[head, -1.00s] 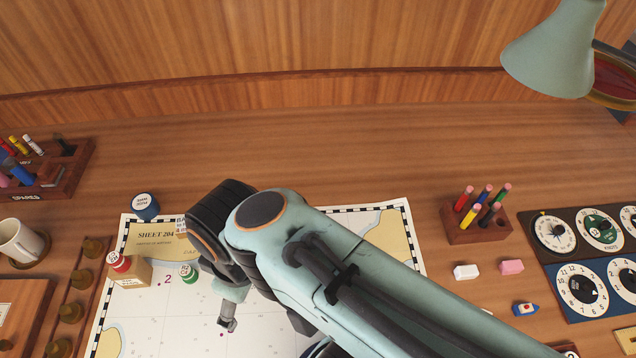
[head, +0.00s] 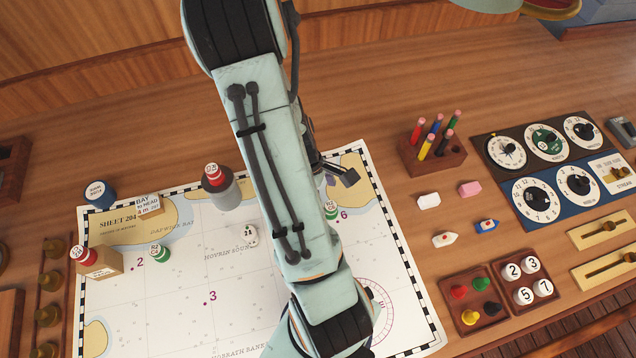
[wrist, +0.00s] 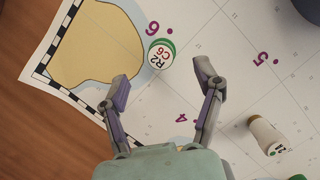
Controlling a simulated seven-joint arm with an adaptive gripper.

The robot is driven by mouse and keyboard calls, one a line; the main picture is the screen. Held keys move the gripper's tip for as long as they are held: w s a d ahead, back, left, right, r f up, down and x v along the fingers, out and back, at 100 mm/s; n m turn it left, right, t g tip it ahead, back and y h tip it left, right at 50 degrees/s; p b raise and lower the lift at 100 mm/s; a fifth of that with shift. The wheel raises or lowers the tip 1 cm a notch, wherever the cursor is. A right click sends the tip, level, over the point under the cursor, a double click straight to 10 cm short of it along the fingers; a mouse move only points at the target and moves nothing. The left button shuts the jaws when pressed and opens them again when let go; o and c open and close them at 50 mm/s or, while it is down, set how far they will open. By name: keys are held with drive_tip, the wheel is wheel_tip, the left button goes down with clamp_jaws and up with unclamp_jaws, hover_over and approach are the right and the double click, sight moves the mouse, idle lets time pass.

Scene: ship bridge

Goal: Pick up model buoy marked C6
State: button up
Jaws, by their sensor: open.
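A small green buoy with a white top (wrist: 160,53) appears in the wrist view, its label reading R2 and C6. It stands on the chart by the printed 6, just beyond and between the fingertips. In the head view the buoy (head: 331,211) is partly hidden by my arm. My gripper (wrist: 162,78) is open and empty, its two fingers spread to either side below the buoy in the wrist view. In the head view part of my gripper (head: 338,174) shows beside the arm, above the buoy in the picture.
A white piece (wrist: 265,134) is to the right of my gripper in the wrist view. On the chart (head: 185,300) are another green buoy (head: 159,252), a red-topped grey cylinder (head: 217,188) and a red buoy on a block (head: 84,256). A pencil block (head: 433,157) stands right of the chart.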

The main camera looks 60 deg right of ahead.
drive_tip(key=x, duration=0.5)
drive_tip(key=shift+f, duration=0.2)
drive_tip(key=shift+c, duration=0.3)
drive_tip(key=c, duration=0.9)
